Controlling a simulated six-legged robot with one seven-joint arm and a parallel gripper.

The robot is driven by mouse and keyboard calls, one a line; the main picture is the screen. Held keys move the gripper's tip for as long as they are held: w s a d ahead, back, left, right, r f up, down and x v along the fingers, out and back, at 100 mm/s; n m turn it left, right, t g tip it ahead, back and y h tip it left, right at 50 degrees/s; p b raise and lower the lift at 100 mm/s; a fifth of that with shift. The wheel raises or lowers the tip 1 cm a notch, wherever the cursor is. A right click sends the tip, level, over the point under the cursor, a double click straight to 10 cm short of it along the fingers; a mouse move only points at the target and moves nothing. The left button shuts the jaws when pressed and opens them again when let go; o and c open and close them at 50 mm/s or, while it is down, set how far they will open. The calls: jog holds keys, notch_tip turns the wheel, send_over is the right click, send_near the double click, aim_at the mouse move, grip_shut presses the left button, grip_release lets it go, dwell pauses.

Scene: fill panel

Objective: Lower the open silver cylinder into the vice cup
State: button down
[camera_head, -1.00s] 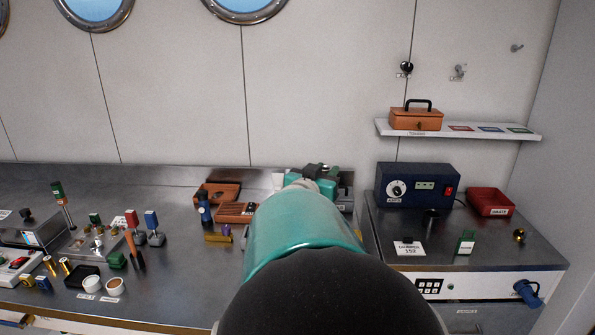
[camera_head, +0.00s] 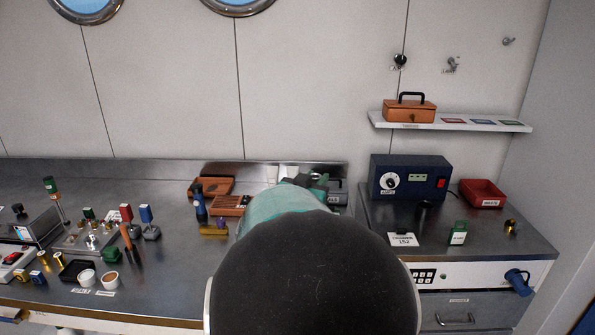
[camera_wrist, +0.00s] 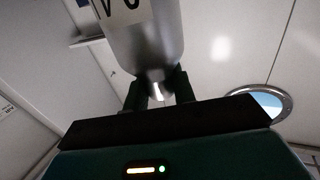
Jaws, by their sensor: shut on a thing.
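In the wrist view a silver cylinder (camera_wrist: 147,50) with dark lettering on a pale band stands above my gripper (camera_wrist: 159,90). The two dark fingers are shut on its narrow lower end. Its top runs out of the picture, so I cannot see the opening. In the head view my own arm covers the middle of the bench and hides most of what is behind it. A green and black shape (camera_head: 312,181) shows just past the arm; I cannot tell whether it is the vice or my gripper. I cannot make out the vice cup.
Left on the steel bench (camera_head: 165,260) stand several small coloured parts and two white cups. A blue bottle (camera_head: 200,205) and brown trays (camera_head: 210,187) lie just left of my arm. Right are a dark blue power unit (camera_head: 410,178), a red tray (camera_head: 482,194) and a wall shelf (camera_head: 455,123).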

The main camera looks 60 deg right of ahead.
jog(key=shift+f, duration=5.8)
dwell(1.0)
jog(key=c, duration=1.1)
grip_release()
jog(key=shift+a+f, duration=0.1)
jog(key=shift+a, duration=0.1)
